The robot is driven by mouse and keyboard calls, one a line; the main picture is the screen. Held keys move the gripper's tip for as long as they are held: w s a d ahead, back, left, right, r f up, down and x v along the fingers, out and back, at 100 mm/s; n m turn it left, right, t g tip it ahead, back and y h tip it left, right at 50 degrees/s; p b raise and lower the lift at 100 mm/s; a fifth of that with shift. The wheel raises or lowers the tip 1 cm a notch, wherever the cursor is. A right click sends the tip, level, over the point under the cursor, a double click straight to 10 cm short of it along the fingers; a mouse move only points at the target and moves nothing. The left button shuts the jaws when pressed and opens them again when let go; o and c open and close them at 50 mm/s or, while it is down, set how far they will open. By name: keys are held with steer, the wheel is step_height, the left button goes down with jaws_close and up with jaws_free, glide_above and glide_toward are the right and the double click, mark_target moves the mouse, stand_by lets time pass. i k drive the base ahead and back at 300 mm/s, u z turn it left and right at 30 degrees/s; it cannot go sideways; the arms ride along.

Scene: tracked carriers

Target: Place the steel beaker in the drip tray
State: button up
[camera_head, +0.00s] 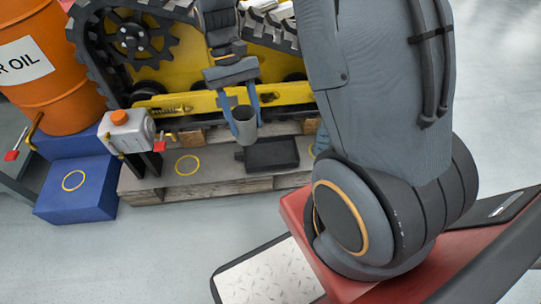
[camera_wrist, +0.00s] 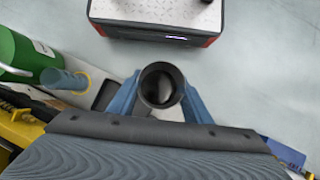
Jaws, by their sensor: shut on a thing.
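The steel beaker (camera_head: 244,127) is a grey open-topped cup. My gripper (camera_head: 241,112) is shut on it, with a blue finger on either side, and holds it roughly upright. In the wrist view the beaker (camera_wrist: 161,86) shows its round dark mouth between the fingertips (camera_wrist: 160,92); it looks empty. The drip tray (camera_head: 272,154) is a flat black tray on the wooden platform, to the right of and below the beaker in the head view. In the wrist view part of the tray (camera_wrist: 103,97) shows left of the beaker, partly hidden by a finger. The beaker appears apart from the tray.
A tracked carrier (camera_head: 190,65) with yellow body stands behind the platform (camera_head: 220,182). A white canister with orange cap (camera_head: 127,130), blue step blocks (camera_head: 78,190) and an orange barrel (camera_head: 45,65) stand left. A green can (camera_wrist: 25,58) and bluish cylinder (camera_wrist: 62,79) show in the wrist view.

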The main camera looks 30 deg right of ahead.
mark_target(270, 156)
steer(key=z, duration=1.15)
steer(key=k, duration=1.5)
steer(key=u, duration=0.5)
steer(key=i, duration=0.95)
